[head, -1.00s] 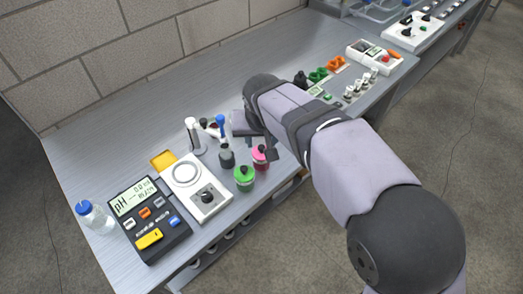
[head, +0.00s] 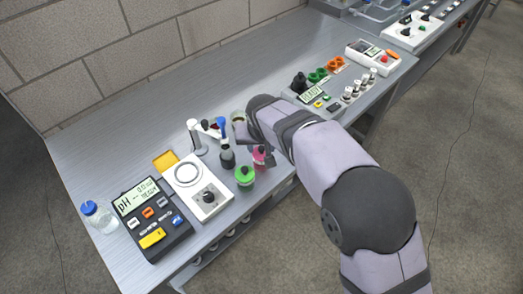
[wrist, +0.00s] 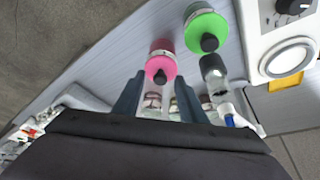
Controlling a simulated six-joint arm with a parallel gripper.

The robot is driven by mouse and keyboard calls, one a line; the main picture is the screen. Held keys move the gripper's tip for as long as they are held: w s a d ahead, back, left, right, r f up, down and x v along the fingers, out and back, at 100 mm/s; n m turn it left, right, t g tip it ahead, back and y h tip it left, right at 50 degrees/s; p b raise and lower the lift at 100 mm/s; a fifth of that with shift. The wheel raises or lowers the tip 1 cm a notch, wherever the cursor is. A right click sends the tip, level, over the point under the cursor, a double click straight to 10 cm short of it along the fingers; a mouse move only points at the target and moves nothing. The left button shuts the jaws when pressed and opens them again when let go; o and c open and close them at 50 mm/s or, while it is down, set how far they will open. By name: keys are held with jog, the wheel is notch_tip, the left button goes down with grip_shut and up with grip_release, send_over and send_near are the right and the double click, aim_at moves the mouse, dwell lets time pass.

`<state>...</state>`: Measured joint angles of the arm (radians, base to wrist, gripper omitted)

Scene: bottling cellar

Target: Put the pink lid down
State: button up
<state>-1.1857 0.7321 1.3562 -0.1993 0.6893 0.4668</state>
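The pink lid (wrist: 161,67) has a black knob and sits on a small jar with a pink body. In the head view the pink jar (head: 259,155) stands near the bench's front edge, right of the green-lidded jar (head: 244,176). My gripper (wrist: 161,79) is open, its two dark fingers to either side of the pink lid near their tips. A narrow gap seems to show on each side. In the head view one dark finger (head: 269,159) is close beside the jar; the rest of my gripper is partly hidden by my arm.
A dark-capped bottle (head: 227,157), a white stand (head: 195,136) and a blue-capped tube (head: 221,125) crowd close behind the jars. A white stirrer plate (head: 204,200) and a pH meter (head: 150,228) are at left. The back of the bench is clear.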

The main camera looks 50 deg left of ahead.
aim_at(262, 150)
jog(key=shift+c, duration=0.7)
grip_shut()
jog(key=shift+r, duration=0.1)
notch_tip(262, 150, up, 10)
jog(key=b, duration=0.2)
jog(key=w+a+f+n+g+y+p, duration=0.1)
jog(key=a+f+n+g+p, duration=0.2)
jog(key=a+f+n, duration=0.2)
jog(key=a+n, duration=0.2)
jog(key=n, duration=0.1)
jog(key=shift+a+f, duration=0.35)
jog(key=shift+f, duration=0.05)
